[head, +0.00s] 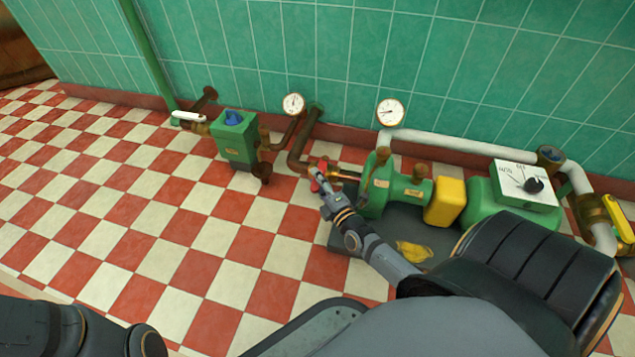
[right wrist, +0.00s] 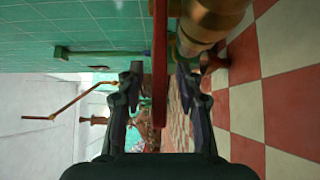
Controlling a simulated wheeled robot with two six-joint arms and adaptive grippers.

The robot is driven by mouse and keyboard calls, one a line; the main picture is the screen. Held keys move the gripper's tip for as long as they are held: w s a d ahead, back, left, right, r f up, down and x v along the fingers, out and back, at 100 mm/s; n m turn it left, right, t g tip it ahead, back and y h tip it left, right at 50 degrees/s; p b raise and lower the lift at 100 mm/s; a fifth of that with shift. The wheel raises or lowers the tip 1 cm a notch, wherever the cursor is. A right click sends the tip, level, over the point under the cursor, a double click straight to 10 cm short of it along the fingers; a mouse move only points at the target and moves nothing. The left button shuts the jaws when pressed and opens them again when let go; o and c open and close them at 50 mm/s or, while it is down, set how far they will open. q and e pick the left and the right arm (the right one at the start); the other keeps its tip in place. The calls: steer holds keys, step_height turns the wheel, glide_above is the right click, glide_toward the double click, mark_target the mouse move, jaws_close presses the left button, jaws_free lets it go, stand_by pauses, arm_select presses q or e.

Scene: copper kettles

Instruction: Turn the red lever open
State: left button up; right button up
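The red lever (head: 317,174) sits on a copper-coloured pipe fitting between the wall pipes and the green pump (head: 388,190). My right gripper (head: 323,184) is at the lever, partly covering it in the head view. In the right wrist view the red lever (right wrist: 160,62) shows as a long bar running between the two fingers of my right gripper (right wrist: 160,78). The fingers are open on either side of it, with a visible gap on both sides. My left gripper is not in view; only part of my left arm shows at lower left.
A green box with a blue knob (head: 233,119) stands left of the lever. Two round gauges (head: 390,111) rise near the tiled wall. A yellow block (head: 445,202) and a white dial panel (head: 521,184) are to the right. The checkered floor (head: 160,215) at left is clear.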

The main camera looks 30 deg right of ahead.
steer(key=shift+c, duration=0.4)
jaws_close()
steer(key=shift+w, duration=0.1)
